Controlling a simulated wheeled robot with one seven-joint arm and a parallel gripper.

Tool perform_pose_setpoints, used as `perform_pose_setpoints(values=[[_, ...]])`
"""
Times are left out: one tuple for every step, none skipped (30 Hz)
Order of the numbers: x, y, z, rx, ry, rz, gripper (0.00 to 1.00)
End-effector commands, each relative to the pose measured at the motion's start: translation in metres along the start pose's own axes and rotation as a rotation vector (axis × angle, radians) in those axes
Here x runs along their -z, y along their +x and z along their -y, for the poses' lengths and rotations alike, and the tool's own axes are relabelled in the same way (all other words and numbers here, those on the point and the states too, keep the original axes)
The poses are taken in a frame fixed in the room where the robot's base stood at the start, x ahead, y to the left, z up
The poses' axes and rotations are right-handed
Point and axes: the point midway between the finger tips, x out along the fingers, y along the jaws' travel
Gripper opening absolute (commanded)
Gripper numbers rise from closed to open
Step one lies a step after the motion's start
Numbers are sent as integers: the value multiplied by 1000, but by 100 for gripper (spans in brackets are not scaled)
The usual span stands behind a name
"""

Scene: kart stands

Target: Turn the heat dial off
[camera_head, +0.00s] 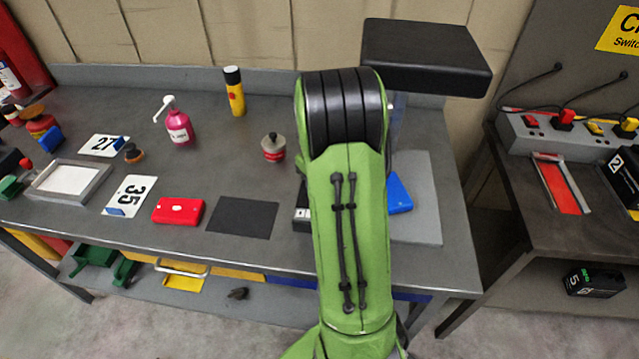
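I cannot make out a heat dial for sure. A small round grey-and-red thing with a dark knob-like top (273,147) stands on the grey workbench (235,175), left of my arm. A dark device with a white patch (302,214) shows only in part at the left edge of my arm; the rest is hidden, and I see no dial on it. My green arm covers the middle right of the bench. My gripper is not visible.
A blue object (399,193) lies partly hidden right of my arm on a grey mat (422,215). A second bench (600,225) holds a power strip (530,140).

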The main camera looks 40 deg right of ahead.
Motion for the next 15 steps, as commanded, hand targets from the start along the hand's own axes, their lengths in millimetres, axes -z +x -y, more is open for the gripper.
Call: perform_pose_setpoints(values=[[0,-1,0,-1,-13,-1,3],[0,-1,0,-1,-20,-2,3],[0,-1,0,-1,-28,-2,3],[0,-1,0,-1,-34,-2,3],[0,-1,0,-1,-39,-2,3],[1,-1,0,-1,-43,-2,3],[1,0,0,-1,-46,-2,3],[1,0,0,-1,-48,-2,3],[1,0,0,-1,-49,-2,3],[1,0,0,-1,-50,-2,3],[1,0,0,-1,-51,-2,3],[1,0,0,-1,-51,-2,3],[1,0,0,-1,-51,-2,3],[1,0,0,-1,-51,-2,3],[1,0,0,-1,-51,-2,3]])
